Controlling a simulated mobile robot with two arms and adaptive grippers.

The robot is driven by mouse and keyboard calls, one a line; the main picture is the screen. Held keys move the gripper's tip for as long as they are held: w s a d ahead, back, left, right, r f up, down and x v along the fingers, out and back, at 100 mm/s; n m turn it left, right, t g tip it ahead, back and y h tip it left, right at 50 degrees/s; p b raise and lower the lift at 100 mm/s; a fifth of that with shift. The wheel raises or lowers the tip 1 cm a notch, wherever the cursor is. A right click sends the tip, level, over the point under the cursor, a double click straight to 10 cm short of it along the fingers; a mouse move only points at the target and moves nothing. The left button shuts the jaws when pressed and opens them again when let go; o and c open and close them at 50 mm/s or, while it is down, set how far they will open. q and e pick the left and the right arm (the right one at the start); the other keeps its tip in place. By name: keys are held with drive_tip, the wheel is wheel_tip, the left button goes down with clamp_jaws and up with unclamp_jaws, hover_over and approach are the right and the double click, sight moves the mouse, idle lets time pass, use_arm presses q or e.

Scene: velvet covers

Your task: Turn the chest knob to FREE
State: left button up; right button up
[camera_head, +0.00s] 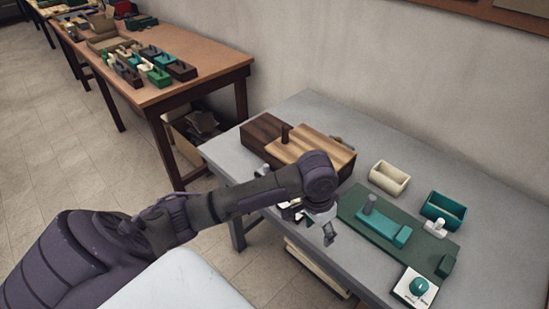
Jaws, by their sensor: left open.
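A teal round knob (419,286) sits on a white plate (405,297) near the right front edge of the grey table. Small marks show on the plate, too small to read. A wooden chest (262,130) with a striped lighter top and a dark upright peg stands at the back left of the table. My left gripper (330,236) is open and points down over the table's front part, left of the knob and apart from it. My left forearm hides part of the table in front of the chest. My right gripper is out of the picture.
A second wooden table (205,58) at the left holds several small blocks.

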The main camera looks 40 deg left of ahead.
use_arm(q)
drive_tip(key=s+d+f+t+h, duration=0.1)
drive_tip(key=s+d+f, duration=0.1)
drive_tip(key=s, duration=0.4)
drive_tip(key=s+d+f+t, duration=0.1)
drive_tip(key=s+d+f, duration=0.2)
drive_tip(key=s, duration=0.3)
drive_tip(key=s+a+f+y, duration=0.1)
drive_tip(key=s+a+f, duration=0.1)
drive_tip(key=f, duration=0.4)
drive_tip(key=s+a+f, duration=0.2)
drive_tip(key=s+f, duration=0.1)
drive_tip(key=f, duration=0.3)
drive_tip(key=shift+s+a+n+y, duration=0.15)
drive_tip(key=shift+s+n+y, duration=0.2)
drive_tip(key=shift+n+y, duration=0.05)
drive_tip(key=shift+f, duration=0.1)
